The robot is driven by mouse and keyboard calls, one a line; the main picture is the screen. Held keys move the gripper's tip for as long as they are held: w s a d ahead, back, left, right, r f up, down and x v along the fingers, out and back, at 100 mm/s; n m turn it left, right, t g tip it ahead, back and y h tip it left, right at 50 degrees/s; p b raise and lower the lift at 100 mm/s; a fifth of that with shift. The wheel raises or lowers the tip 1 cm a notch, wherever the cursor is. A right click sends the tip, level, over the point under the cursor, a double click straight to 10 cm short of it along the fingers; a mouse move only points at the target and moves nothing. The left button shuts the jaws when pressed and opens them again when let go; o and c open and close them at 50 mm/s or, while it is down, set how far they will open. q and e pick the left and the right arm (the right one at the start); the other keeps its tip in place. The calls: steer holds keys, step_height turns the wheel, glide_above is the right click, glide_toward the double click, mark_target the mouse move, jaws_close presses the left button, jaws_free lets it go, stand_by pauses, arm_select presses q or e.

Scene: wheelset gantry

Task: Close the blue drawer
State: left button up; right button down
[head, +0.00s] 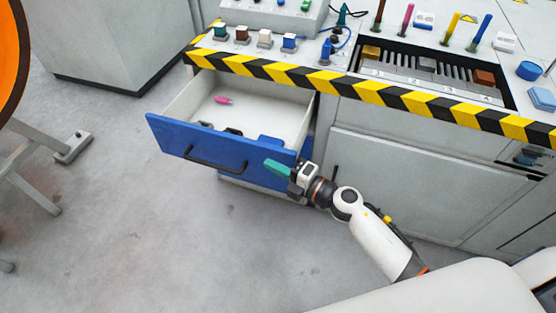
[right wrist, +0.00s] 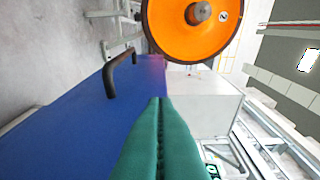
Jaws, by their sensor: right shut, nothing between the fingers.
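The blue drawer (head: 215,150) stands pulled out from the cabinet under the worktop, with a black bar handle (head: 214,162) on its blue front. Its white inside holds a small pink item (head: 223,100) and darker blue items near the front right corner. My right gripper (head: 277,168) has teal fingers, which are shut and empty. In the head view it is at the right end of the drawer front, in front of it. In the right wrist view the shut fingers (right wrist: 160,135) overlap the blue front (right wrist: 80,125), with the handle (right wrist: 120,72) beyond. Whether they touch is unclear. My left gripper is out of view.
The worktop edge with yellow and black stripes (head: 370,92) runs above the drawer. Blocks, coloured rods and a slotted tray stand on it. An orange wheel (right wrist: 195,25) stands on the left in the head view. The grey floor before the drawer is clear.

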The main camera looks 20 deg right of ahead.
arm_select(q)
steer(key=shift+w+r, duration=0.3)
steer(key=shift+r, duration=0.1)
arm_select(e)
steer(key=shift+w+d, duration=0.65)
steer(key=shift+w, duration=0.1)
steer(key=shift+w, duration=0.1)
